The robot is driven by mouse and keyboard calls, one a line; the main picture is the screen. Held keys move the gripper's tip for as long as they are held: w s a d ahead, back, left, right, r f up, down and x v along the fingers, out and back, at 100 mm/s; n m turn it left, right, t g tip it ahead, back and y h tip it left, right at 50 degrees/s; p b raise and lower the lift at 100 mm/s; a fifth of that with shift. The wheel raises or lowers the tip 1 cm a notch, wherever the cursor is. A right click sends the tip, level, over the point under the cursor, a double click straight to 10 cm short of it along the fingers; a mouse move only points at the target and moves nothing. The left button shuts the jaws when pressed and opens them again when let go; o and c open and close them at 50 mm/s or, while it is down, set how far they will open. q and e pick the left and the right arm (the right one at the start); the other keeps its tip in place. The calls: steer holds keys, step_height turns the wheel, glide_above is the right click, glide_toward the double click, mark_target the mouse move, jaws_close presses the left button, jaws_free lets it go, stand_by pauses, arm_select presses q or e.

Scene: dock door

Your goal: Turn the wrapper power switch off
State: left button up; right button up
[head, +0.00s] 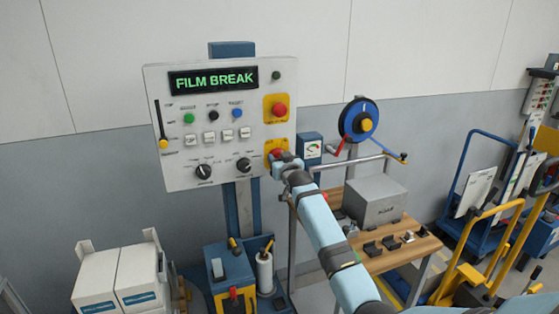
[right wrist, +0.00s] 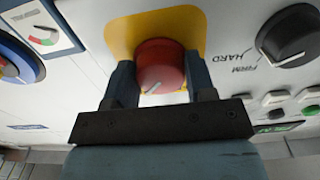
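The wrapper control panel (head: 220,140) stands upright on a blue post, its display reading "FILM BREAK". The power switch (right wrist: 160,66) is a red rotary knob on a yellow plate, with a white pointer line toward the lower left in the right wrist view. In the head view the switch (head: 276,153) is at the panel's lower right, largely hidden by my gripper. My right gripper (head: 284,161) is at the switch. In the right wrist view my right gripper's fingers (right wrist: 160,72) lie on both sides of the knob, seemingly touching it. My left gripper is out of view.
A red push button (head: 279,110) on a yellow plate sits above the switch. Two black dials (head: 204,172) are to its left. A small gauge box (head: 311,147) and a wooden bench (head: 412,247) with a grey box are on the right. White cartons (head: 120,278) stand lower left.

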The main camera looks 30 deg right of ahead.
steer(key=shift+n, duration=0.4)
steer(key=shift+d+r+n+p, duration=0.1)
steer(key=shift+n+p, duration=0.75)
steer(key=shift+n, duration=3.4)
steer(key=shift+d+r+n+p, duration=0.1)
steer(key=shift+n+p, duration=0.75)
steer(key=shift+n, duration=3.4)
steer(key=o, duration=0.9)
steer(key=shift+f, duration=0.1)
steer(key=shift+s+a, duration=0.1)
steer(key=shift+s, duration=0.05)
steer(key=b+v, duration=0.1)
steer(key=v, duration=1.2)
steer(key=shift+s+b, duration=0.35)
